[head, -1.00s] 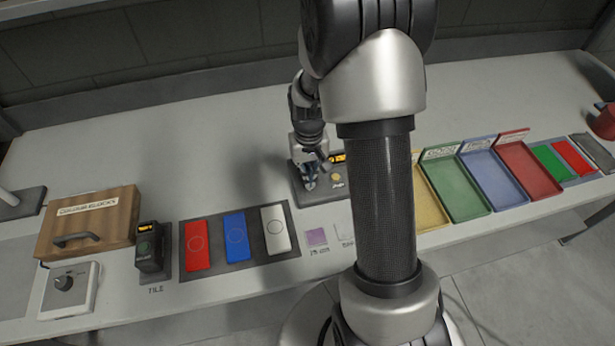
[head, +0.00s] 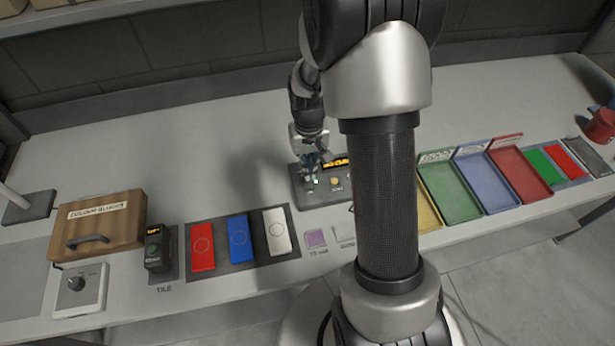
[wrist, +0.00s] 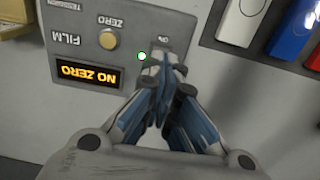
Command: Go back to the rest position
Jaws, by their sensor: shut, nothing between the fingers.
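My gripper (head: 312,168) is shut and empty. In the head view it hangs over the left part of a grey instrument box (head: 340,197), in the middle of the bench. In the wrist view the closed fingers (wrist: 163,75) lie over the edge of the same box (wrist: 75,30). Its display (wrist: 90,75) reads "NO ZERO" in orange, upside down. A yellow button (wrist: 108,40) marked ZERO sits beside the display. A small green-white light (wrist: 142,56) shows close to the fingertips. I cannot tell whether the fingers touch the box.
Red, blue and white tiles (head: 239,239) lie on a dark mat to the left. A wooden case (head: 108,222), a small black device (head: 158,250) and a knob box (head: 78,290) stand farther left. Yellow, green, blue and red trays (head: 450,195) stand right. The bench behind is clear.

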